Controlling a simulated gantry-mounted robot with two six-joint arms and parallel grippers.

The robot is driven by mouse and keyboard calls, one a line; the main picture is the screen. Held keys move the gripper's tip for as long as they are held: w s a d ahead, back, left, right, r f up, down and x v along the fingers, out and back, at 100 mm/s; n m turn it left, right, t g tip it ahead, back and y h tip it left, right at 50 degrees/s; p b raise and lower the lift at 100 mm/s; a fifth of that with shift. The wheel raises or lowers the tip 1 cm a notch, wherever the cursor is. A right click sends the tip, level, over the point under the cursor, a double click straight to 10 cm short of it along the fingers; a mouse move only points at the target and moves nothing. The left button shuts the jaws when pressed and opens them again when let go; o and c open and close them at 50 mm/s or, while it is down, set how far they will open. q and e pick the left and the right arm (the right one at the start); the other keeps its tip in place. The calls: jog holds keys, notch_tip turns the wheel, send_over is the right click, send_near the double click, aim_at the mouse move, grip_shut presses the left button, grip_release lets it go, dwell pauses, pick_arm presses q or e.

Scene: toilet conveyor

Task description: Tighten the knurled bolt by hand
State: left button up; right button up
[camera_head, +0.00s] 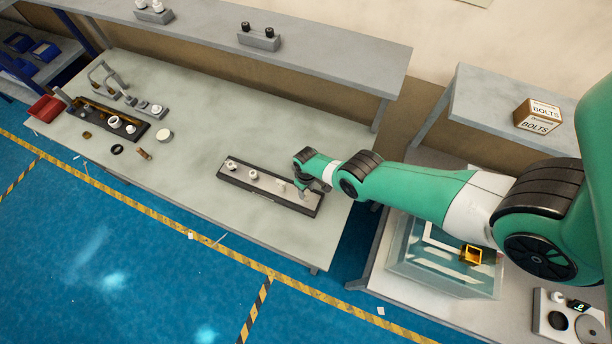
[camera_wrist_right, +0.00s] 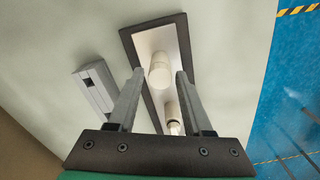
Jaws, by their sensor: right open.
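A long dark tray (camera_head: 225,179) with a pale inner strip lies near the right end of the workbench, with small white knob-like parts (camera_head: 253,174) on it. My right gripper (camera_head: 303,192) is low at the tray's right end. In the right wrist view its two fingers (camera_wrist_right: 160,76) are apart, and a white cylindrical part (camera_wrist_right: 160,77) shows between the fingertips. I cannot tell whether they touch it. A second white part (camera_wrist_right: 173,126) shows nearer the gripper's base, between the fingers. I cannot tell which part is the knurled bolt; no knurling is clear. My left gripper is not in view.
A grey block (camera_wrist_right: 97,90) shows left of the fingers in the wrist view. Another dark tray (camera_head: 137,137) with fittings and loose rings lies at the bench's left. A shelf (camera_head: 330,53) runs behind. A bolts box (camera_head: 540,113) and glass-like tank (camera_head: 440,271) stand right. Mid-bench is clear.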

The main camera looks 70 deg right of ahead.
grip_shut()
jog(key=m, duration=0.5)
jog(key=m, duration=0.5)
dwell(0.4)
jog(key=m, duration=0.5)
